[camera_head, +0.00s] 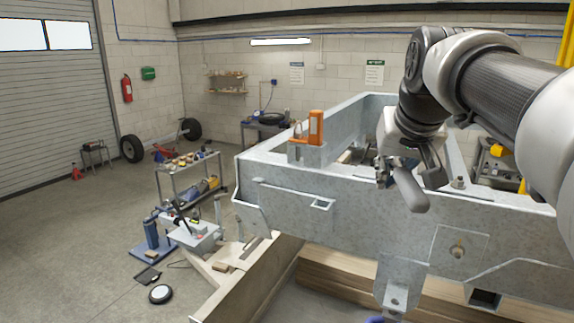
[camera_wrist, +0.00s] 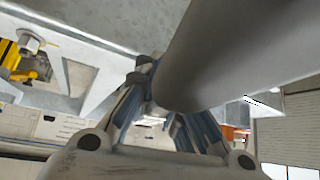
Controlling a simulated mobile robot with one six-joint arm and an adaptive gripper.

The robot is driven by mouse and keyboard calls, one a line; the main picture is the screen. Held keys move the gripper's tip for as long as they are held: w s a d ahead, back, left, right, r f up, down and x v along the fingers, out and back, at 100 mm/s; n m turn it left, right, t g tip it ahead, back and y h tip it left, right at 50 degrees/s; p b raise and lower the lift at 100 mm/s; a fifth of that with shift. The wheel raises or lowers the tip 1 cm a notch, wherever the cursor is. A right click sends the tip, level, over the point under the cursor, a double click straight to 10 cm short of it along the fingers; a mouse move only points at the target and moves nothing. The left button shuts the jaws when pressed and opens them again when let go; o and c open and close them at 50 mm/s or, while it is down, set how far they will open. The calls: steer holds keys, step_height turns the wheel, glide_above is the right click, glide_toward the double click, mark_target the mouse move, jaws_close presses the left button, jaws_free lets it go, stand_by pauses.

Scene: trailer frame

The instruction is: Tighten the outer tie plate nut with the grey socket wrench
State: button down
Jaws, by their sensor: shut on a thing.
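My gripper (camera_head: 404,168) is shut on the grey socket wrench (camera_head: 411,191), just above the near top edge of the galvanized trailer frame (camera_head: 340,215). The wrench's thick grey handle slants down in front of the near beam; in the wrist view the handle (camera_wrist: 225,50) fills the upper right, and its socket end cannot be made out. A bolt with a nut (camera_head: 458,183) stands on the beam's top, right of my gripper and apart from it. I cannot tell which is the outer tie plate nut.
An orange device (camera_head: 315,128) stands on the frame's left corner. A tool cart (camera_head: 188,178) and a grey vise-like unit (camera_head: 196,235) stand to the left. Timber (camera_head: 350,285) lies under the frame. Yellow equipment (camera_head: 497,150) is behind at right. The floor at far left is open.

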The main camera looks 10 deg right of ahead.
steer(key=shift+f, duration=0.3)
steer(key=c, duration=2.3)
jaws_free()
jaws_close()
steer(key=shift+a, duration=0.1)
steer(key=shift+w+a+m+h, duration=0.25)
steer(key=shift+m+h, duration=0.35)
steer(key=shift+m, duration=0.3)
steer(key=shift+s, duration=0.1)
